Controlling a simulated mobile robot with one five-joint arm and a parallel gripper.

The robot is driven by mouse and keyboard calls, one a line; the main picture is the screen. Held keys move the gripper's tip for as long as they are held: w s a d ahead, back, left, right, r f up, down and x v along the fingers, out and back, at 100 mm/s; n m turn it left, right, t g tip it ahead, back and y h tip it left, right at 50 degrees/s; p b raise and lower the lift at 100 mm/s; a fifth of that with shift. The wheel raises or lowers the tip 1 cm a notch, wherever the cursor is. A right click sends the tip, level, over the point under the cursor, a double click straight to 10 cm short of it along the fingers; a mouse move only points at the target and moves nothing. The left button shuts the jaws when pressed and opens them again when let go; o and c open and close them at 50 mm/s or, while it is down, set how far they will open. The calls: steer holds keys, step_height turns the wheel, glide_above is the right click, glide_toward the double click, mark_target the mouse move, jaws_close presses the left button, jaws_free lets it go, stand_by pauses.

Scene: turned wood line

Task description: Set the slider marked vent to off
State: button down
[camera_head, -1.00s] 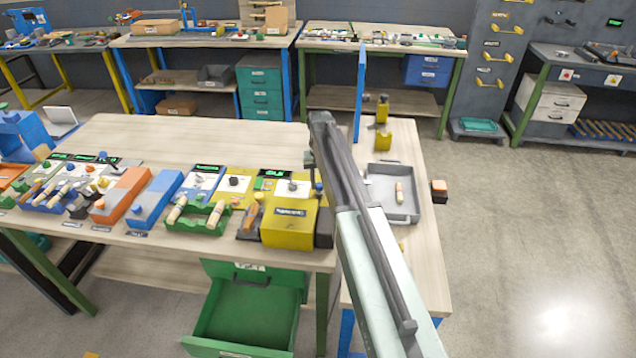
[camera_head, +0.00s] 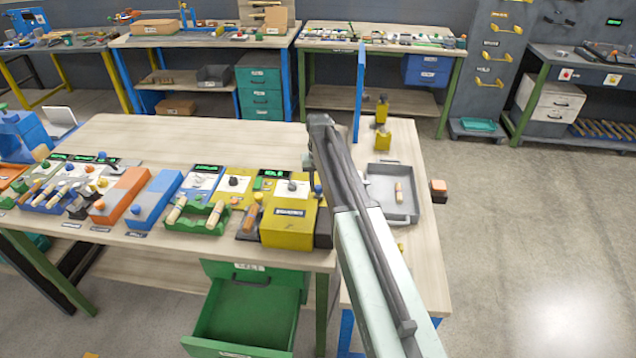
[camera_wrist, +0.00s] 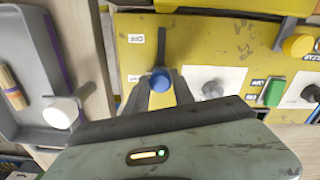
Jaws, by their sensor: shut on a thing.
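The slider is a blue knob (camera_wrist: 160,79) on a yellow panel (camera_wrist: 200,48) in the wrist view. A dark straight slot (camera_wrist: 161,46) runs up from the knob. An upside-down OFF label (camera_wrist: 136,38) lies beside the slot's upper end. The knob is at the lower end, beside a second small label (camera_wrist: 134,78) too small to read. My gripper (camera_wrist: 160,88) is shut on the blue knob, its grey fingers on either side. In the head view the yellow panel (camera_head: 280,186) is partly behind my arm, and my fingertips are hidden.
A grey tray (camera_head: 393,213) stands right of my arm. A yellow box (camera_head: 288,228) stands in front of the panel. A green drawer (camera_head: 247,310) hangs open below.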

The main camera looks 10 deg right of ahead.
mark_target(316, 196)
steer(key=s, duration=0.2)
steer(key=s+a, duration=0.1)
steer(key=s, duration=0.1)
steer(key=s+a, duration=0.1)
steer(key=s, duration=0.1)
steer(key=c, duration=1.1)
jaws_free()
steer(key=shift+o, duration=0.2)
steer(key=shift+w, duration=0.1)
step_height(316, 196, up, 8)
steer(key=p, duration=0.7)
steer(key=shift+f+p, duration=0.15)
steer(key=shift+p, duration=0.25)
steer(key=s+d+f+b, duration=0.1)
steer(key=s, duration=0.9)
steer(key=s+f+b, duration=0.2)
steer(key=s, duration=0.8)
steer(key=shift+s+d+n, duration=0.2)
steer(key=shift+d+n, duration=0.1)
steer(key=shift+d, duration=0.05)
